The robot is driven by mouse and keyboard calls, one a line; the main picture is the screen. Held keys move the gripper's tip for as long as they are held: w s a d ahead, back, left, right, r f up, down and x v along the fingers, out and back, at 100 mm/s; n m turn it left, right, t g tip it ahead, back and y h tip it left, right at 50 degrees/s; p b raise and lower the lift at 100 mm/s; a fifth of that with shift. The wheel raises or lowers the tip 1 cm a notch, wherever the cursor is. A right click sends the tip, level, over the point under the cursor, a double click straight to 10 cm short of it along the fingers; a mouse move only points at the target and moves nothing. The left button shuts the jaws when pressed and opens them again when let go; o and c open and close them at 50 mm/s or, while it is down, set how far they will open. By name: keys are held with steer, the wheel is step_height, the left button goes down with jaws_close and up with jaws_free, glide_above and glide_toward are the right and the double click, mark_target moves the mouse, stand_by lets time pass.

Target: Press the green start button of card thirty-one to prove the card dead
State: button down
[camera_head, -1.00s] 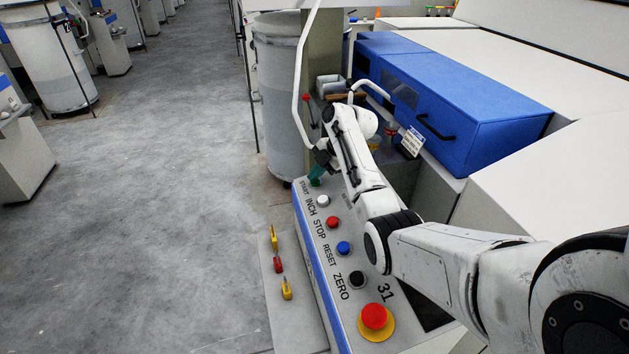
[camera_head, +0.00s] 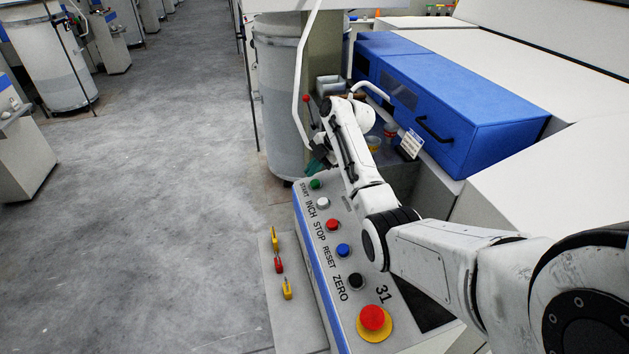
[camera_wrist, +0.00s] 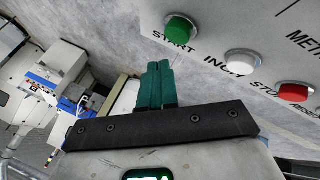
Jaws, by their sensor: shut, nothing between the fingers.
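The green start button (camera_head: 315,184) is at the far end of the row on card 31's control panel (camera_head: 375,270), above the word START. It also shows in the wrist view (camera_wrist: 180,29) at the top, beside the fingertips and apart from them. My gripper (camera_head: 317,168) is beyond the button in the head view, partly hidden by my wrist. In the wrist view my gripper (camera_wrist: 160,65) has its two green fingers shut together with nothing between them. The fingertips point past the button, over the floor.
White inch (camera_head: 323,203), red stop (camera_head: 332,224), blue reset (camera_head: 343,249) and black zero (camera_head: 357,281) buttons follow along the panel. A red mushroom button (camera_head: 372,318) is at the near end. A tall can (camera_head: 280,95) stands behind.

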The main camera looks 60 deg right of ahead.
steer(key=r, duration=0.1)
steer(key=r+p, duration=0.2)
steer(key=shift+w+a+r, duration=0.25)
steer(key=shift+w+a, duration=0.05)
stand_by(0.7)
